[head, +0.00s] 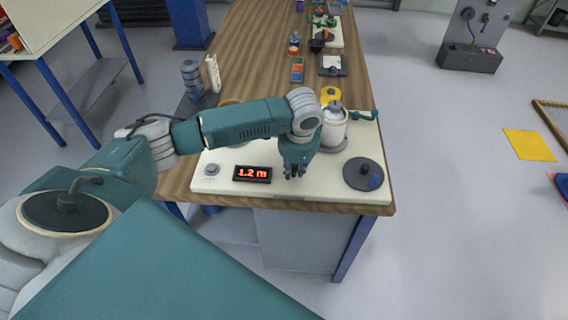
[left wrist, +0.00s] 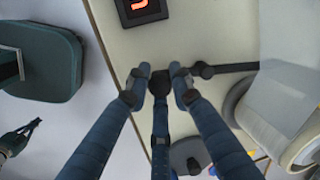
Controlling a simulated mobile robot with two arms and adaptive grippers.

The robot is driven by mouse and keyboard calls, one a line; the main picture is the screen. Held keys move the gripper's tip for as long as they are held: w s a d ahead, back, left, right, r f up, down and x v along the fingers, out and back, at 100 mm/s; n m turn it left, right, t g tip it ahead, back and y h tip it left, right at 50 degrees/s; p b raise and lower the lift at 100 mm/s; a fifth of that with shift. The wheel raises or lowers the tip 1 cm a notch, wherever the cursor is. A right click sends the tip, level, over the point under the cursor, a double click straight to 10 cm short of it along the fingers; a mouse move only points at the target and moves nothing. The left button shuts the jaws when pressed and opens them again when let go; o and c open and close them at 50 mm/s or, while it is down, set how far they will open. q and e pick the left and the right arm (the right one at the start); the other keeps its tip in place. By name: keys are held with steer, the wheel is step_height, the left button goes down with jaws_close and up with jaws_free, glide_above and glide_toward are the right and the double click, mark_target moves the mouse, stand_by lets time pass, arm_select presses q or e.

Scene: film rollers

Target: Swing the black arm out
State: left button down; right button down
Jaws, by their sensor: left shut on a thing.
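The black arm (left wrist: 232,68) is a thin dark bar in the left wrist view. It runs from a dark knob beside my fingertips to the white roller (left wrist: 290,118) at the right. My left gripper (left wrist: 161,80) has its three fingers drawn together, shut on the bar's near end. In the head view my left gripper (head: 295,170) is low over the cream board (head: 318,192), just left of the white roller (head: 334,128), and hides the arm. What looks like my right gripper (left wrist: 24,132) is small at the left edge of the wrist view; its jaw state is unclear.
A red display (head: 252,174) reading 1.2 m and a grey knob (head: 212,169) sit left on the board. A black disc (head: 361,176) sits right. A teal crank (head: 363,115) and yellow roll (head: 330,93) are behind. The board's front strip is clear.

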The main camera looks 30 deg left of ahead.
arm_select(q)
steer(key=n+p, duration=0.1)
steer(key=d+n+p, duration=0.1)
steer(key=p, duration=0.1)
steer(key=shift+w+d+r, duration=0.2)
steer(key=shift+w+r, duration=0.1)
steer(key=shift+w+d+f+n+g+p, duration=0.15)
steer(key=shift+w+d+n+p, duration=0.1)
steer(key=shift+n+p, duration=0.25)
steer(key=shift+w+d+n+g+p, duration=0.1)
steer(key=shift+d+n+g+p, duration=0.1)
steer(key=shift+n+p, duration=0.3)
steer(key=shift+w+d+f+n+y+p, duration=0.1)
steer(key=shift+w+d+n+y+p, duration=0.2)
steer(key=shift+n, duration=0.4)
steer(key=c, duration=1.5)
jaws_free()
steer(key=shift+c, duration=0.2)
